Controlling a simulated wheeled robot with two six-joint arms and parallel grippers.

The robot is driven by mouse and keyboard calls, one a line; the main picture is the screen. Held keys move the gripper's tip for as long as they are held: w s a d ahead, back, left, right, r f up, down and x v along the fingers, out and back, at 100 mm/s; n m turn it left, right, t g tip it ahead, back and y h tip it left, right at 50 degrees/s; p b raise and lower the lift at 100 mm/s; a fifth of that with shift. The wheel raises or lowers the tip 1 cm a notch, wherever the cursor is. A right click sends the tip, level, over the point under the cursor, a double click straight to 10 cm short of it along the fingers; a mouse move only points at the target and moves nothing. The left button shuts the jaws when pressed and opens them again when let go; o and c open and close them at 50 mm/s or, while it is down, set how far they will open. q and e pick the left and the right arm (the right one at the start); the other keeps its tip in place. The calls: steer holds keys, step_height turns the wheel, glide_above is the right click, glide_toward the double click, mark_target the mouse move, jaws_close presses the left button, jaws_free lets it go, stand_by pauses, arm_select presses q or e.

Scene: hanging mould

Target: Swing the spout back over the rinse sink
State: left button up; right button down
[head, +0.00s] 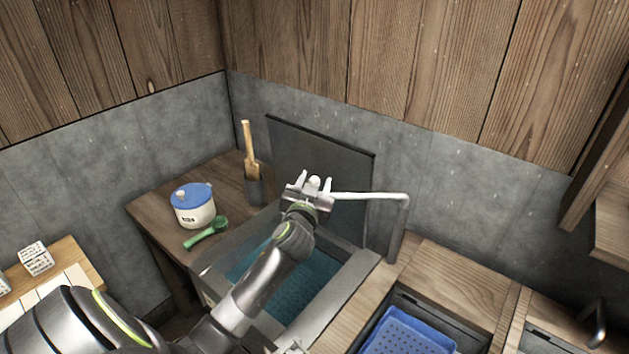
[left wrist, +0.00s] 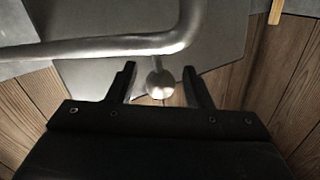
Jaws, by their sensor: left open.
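The pale metal spout (head: 370,196) rises from a post at the sink's back right corner and runs left, along the back panel. In the left wrist view the spout (left wrist: 100,45) is a thick pipe crossing above my fingers, bending at the right. A round knob (left wrist: 160,84) on a short stem hangs from it. My left gripper (head: 313,183) is open at the spout's left end; in the wrist view its fingers stand either side of the knob, with gaps. The rinse sink (head: 343,295), holding blue-green water, lies below and in front. My right gripper does not show.
A dark panel (head: 345,165) stands behind the sink. A side table at left holds a blue-lidded pot (head: 195,208), a green scoop (head: 205,233) and a wooden paddle in a dark holder (head: 254,185). A blue basket (head: 405,335) sits at lower right, near the wooden counter (head: 455,280).

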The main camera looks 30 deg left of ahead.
arm_select(q)
steer(key=shift+c, duration=0.4)
jaws_close()
steer(key=shift+f, duration=0.1)
